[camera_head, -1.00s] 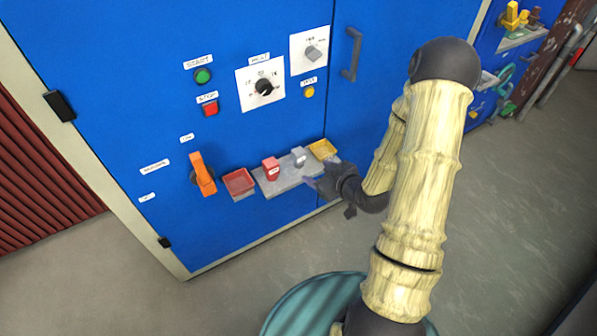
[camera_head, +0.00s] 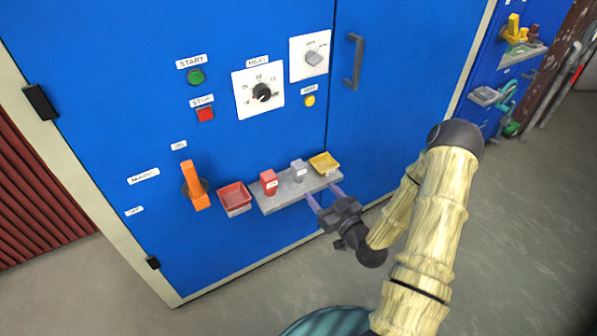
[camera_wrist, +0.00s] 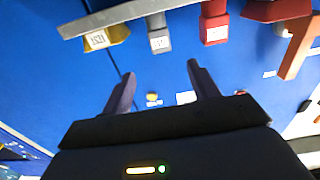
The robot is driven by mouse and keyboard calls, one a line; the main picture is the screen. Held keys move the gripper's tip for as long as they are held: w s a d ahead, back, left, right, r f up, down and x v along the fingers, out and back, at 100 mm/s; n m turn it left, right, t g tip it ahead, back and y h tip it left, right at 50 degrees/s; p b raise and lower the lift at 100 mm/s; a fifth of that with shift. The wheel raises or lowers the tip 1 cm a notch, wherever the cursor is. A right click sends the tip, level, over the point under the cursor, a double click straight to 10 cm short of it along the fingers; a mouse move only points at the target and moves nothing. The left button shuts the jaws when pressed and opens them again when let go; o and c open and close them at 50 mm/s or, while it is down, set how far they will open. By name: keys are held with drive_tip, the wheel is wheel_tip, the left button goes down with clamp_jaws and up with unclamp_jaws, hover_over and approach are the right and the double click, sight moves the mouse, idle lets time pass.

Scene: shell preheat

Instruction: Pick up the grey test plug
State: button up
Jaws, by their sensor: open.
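My gripper (camera_head: 324,196) is open and empty, in front of the shelf's right part and apart from the plug. Its two fingers (camera_wrist: 160,72) show spread in the wrist view.
A red tray (camera_head: 234,197) is left of the shelf, and an orange lever (camera_head: 194,186) is further left. Above are a heat dial (camera_head: 262,92), green (camera_head: 196,76) and red (camera_head: 205,114) buttons. A door handle (camera_head: 353,61) is at upper right.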

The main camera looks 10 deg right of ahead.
approach(295, 162)
drive_tip(key=w, duration=0.3)
drive_tip(key=w+f, duration=0.1)
drive_tip(key=shift+w+a+b, duration=0.35)
drive_tip(key=shift+a, duration=0.05)
drive_tip(key=shift+w+a, duration=0.15)
drive_tip(key=shift+w, duration=0.3)
drive_tip(key=shift+b+x, duration=0.35)
drive_tip(key=shift+x, duration=2.25)
drive_tip(key=shift+r, duration=0.1)
drive_tip(key=c, duration=1.1)
